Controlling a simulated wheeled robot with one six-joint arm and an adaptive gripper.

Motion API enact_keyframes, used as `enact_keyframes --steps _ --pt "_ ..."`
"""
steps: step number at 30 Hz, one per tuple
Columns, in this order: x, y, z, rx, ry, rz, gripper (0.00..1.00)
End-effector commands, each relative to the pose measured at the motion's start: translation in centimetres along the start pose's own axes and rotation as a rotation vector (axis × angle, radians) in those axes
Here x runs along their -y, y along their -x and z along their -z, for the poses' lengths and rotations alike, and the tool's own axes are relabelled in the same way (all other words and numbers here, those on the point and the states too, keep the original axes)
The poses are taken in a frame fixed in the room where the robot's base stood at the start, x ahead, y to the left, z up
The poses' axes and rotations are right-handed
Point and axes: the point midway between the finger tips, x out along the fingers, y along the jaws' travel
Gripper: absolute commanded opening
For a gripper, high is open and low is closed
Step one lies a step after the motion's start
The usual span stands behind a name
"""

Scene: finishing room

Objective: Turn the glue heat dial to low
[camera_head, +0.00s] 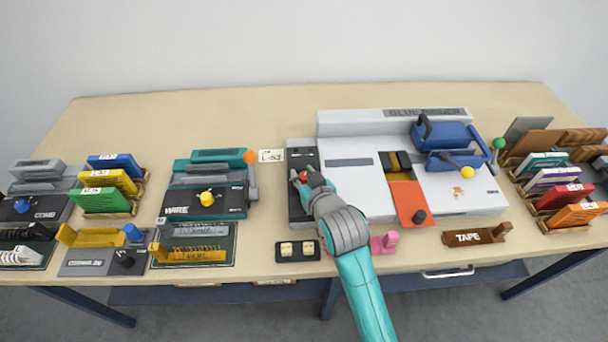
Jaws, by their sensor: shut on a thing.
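The glue binder (355,124) is a large white and grey machine right of the table's middle. A dark control panel (299,215) runs along its left side. My gripper (300,178) is over the upper part of this panel, shut on a small red knob (304,175), which seems to be the glue heat dial. The fingers cover most of the knob, so its pointer and setting marks cannot be read. My teal arm reaches in from the front edge.
An orange slide (408,200) and a blue clamp (448,140) sit on the binder. A small dark block with two cream switches (297,250), a pink piece (384,243) and a tape holder (475,235) lie near the front edge. The wire machine (205,200) stands left.

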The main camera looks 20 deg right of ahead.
Motion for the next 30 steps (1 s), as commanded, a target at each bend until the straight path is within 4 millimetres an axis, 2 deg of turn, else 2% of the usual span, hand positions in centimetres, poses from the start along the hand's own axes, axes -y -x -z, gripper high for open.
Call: enact_keyframes --steps 20,21,24,30 --pt "0.05 -0.04 -0.11 0.003 0.022 0.054 0.0" --pt "0.05 -0.04 -0.12 0.004 0.022 0.054 0.33" --pt "0.05 -0.04 -0.11 0.003 0.021 0.053 0.56" --pt "0.03 -0.03 -0.07 0.002 0.021 0.053 0.56"
